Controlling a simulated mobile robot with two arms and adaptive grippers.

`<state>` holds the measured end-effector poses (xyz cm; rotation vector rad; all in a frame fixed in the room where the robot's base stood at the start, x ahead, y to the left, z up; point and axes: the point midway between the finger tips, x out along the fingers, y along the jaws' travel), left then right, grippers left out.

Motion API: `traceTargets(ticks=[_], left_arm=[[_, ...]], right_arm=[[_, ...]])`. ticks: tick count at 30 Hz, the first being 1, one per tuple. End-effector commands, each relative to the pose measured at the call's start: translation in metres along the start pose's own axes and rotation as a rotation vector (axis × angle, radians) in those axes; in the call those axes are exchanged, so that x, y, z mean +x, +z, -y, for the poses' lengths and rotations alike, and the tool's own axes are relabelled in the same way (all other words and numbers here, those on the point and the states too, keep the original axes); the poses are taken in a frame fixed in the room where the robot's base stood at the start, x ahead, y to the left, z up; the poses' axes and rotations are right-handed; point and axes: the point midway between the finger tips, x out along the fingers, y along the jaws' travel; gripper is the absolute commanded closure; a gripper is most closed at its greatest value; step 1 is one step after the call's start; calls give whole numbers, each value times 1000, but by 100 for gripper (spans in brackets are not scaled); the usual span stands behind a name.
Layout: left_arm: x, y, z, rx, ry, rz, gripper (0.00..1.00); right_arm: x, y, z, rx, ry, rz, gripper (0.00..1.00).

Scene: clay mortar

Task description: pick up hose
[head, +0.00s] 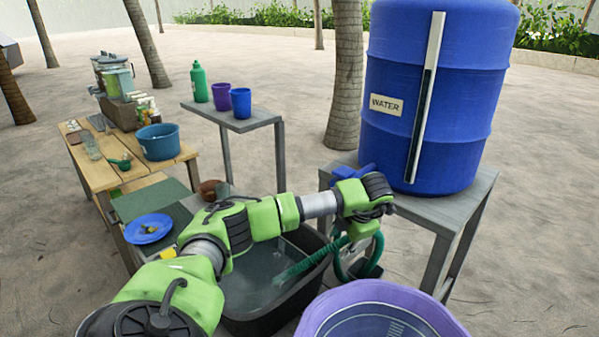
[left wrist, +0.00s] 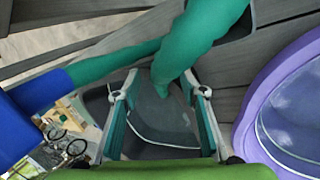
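The green hose (head: 300,265) hangs below the blue tap (head: 352,172) of the water barrel, and its lower part reaches into the dark tub (head: 262,322). In the left wrist view the hose (left wrist: 190,45) runs from the blue tap (left wrist: 42,92) across the top and bends down near my fingertips. My left gripper (left wrist: 162,90) is open, with its two fingers apart. The hose lies in front of or between the fingertips; I cannot tell which. No finger is seen pressing on it. In the head view my wrist hides part of the hose. My right gripper is out of view.
The blue water barrel (head: 430,90) stands on a grey wooden stand (head: 440,212) close behind my left wrist. A purple basin (head: 340,302) is at the front right. A wooden table (head: 100,172) with kitchen things and a small table (head: 240,122) with cups stand to the left.

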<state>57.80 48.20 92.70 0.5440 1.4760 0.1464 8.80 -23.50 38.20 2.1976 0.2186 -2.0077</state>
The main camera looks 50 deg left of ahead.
Motion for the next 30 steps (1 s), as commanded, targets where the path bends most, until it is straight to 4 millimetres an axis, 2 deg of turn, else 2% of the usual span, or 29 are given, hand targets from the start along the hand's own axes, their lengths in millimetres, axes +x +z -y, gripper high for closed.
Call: traceTargets(ticks=[4,5,9,23,29,30], left_arm=[[0,0,0,1,0,1,61],[0,0,0,1,0,1,64],[0,0,0,0,-1,1,98],[-4,1,-2,-1,0,2,98],[-28,2,-14,-4,2,8,98],[-36,-7,-16,-3,2,5,98]], right_arm=[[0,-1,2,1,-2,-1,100],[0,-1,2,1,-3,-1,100],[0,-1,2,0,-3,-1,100],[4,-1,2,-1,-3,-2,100],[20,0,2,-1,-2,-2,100],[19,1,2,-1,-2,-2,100]])
